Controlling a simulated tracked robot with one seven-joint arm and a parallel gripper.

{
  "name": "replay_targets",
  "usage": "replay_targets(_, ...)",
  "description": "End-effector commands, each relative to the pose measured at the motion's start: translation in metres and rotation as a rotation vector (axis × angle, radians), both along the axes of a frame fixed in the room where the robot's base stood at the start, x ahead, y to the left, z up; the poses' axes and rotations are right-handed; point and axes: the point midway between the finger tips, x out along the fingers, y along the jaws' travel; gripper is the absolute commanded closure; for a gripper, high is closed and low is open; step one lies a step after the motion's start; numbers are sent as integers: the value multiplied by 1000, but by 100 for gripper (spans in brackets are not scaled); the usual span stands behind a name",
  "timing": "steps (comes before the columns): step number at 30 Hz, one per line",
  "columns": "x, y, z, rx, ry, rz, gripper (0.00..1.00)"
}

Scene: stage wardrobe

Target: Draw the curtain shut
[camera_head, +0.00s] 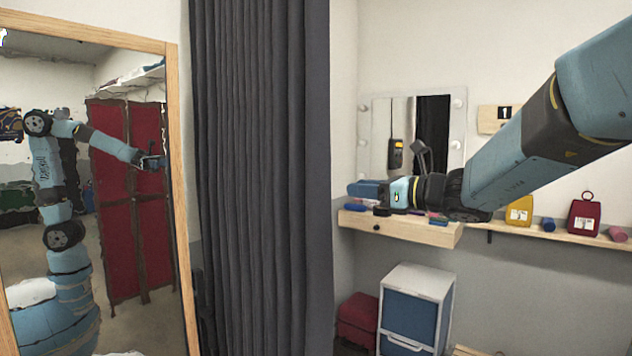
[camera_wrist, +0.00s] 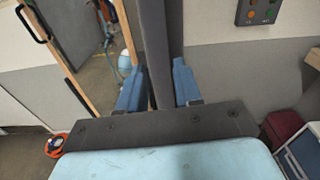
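The dark grey curtain (camera_head: 260,180) hangs in gathered vertical folds between the tall mirror and the wall with the shelf. In the head view my gripper (camera_head: 362,190) is to the right of the curtain, pointing left, with a small gap in the picture. In the wrist view my gripper (camera_wrist: 159,82) has its two blue fingers apart. A dark vertical strip, seemingly the curtain (camera_wrist: 155,40), shows between them, seen narrow. I cannot tell whether the strip is within the fingers' reach or just beyond. The curtain's top and bottom are out of view.
A wood-framed mirror (camera_head: 172,130) stands left and reflects my arm. A wooden shelf (camera_head: 420,232) with small items is behind my gripper, under a wall mirror (camera_head: 380,120). A blue-and-white drawer unit (camera_head: 415,300) and a red box (camera_head: 357,315) stand below. A control box (camera_wrist: 258,12) is on the wall.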

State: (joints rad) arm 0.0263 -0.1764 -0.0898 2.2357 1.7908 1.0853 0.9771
Motion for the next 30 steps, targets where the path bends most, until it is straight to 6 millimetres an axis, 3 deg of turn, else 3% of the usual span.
replay_targets(8,18,6,4,65,24,-22,66)
replay_targets(30,88,97,4,61,23,-22,66)
